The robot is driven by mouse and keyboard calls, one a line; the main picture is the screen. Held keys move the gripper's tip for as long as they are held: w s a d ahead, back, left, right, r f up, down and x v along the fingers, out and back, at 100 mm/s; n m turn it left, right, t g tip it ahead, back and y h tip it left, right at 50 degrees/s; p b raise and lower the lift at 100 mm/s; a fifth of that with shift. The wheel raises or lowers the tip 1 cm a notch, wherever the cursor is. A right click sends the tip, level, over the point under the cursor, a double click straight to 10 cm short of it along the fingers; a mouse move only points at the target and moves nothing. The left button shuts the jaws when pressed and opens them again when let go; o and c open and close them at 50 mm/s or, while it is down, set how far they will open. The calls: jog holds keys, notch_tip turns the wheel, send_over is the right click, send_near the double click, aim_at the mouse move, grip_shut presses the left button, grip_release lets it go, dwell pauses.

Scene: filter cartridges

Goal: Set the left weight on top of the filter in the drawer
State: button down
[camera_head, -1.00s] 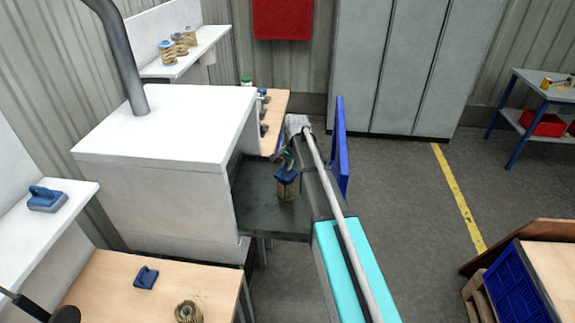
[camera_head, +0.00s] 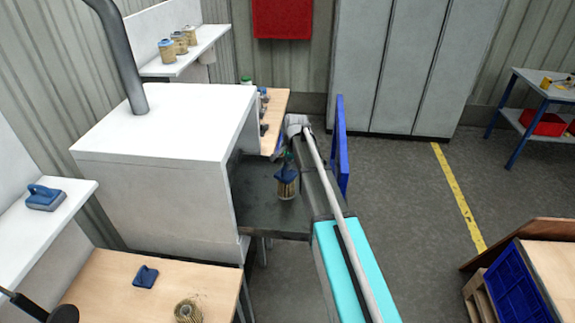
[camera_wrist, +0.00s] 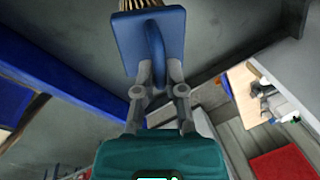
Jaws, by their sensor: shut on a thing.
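My gripper (camera_head: 287,160) is shut on the handle of a blue weight (camera_head: 286,175). In the wrist view, the fingers (camera_wrist: 158,78) close on the handle of the same weight (camera_wrist: 138,42), a flat blue plate. The pleated tan filter (camera_head: 288,190) stands upright on the dark drawer (camera_head: 258,215), directly under the weight. In the wrist view only a strip of filter (camera_wrist: 146,4) shows beyond the plate. The weight appears to be at the filter's top, but I cannot tell whether it rests fully on it.
The white cabinet (camera_head: 160,125) stands left of the drawer, and a blue upright panel (camera_head: 341,147) stands to its right. Other blue weights are on the left shelf (camera_head: 45,198) and front bench (camera_head: 146,277). Another filter (camera_head: 187,312) stands on that bench. Several filters stand on the back shelf.

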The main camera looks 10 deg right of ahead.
jog(key=shift+f, duration=0.2)
jog(key=c, duration=0.6)
grip_release()
jog(key=shift+c, duration=0.2)
jog(key=shift+r, duration=0.15)
